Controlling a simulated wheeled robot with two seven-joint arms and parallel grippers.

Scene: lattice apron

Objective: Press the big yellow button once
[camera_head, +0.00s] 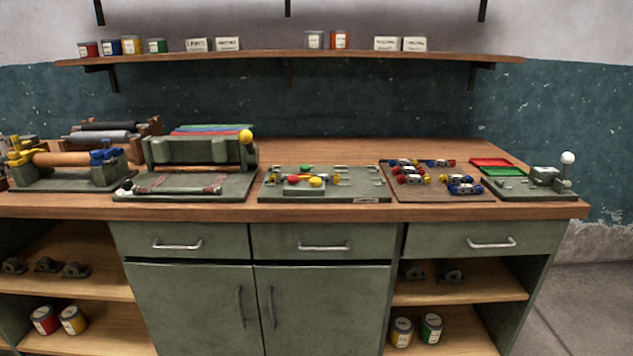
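The big yellow button (315,182) sits on a small raised block at the front of a grey-green panel (350,190), near the middle of the workbench. A red button (293,179) is just left of it, and a green one (306,168) is behind. Small yellow parts (335,178) show to its right. Nothing covers the big yellow button. Neither of my grippers is in the head view, so their state does not show.
Left of the panel stands a machine with a yellow-knobbed lever (245,136). Right of it lie a board of coloured parts (440,190) and a device with a white-knobbed lever (568,158). A shelf (290,56) hangs above. The bench (320,150) is bare behind the panel.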

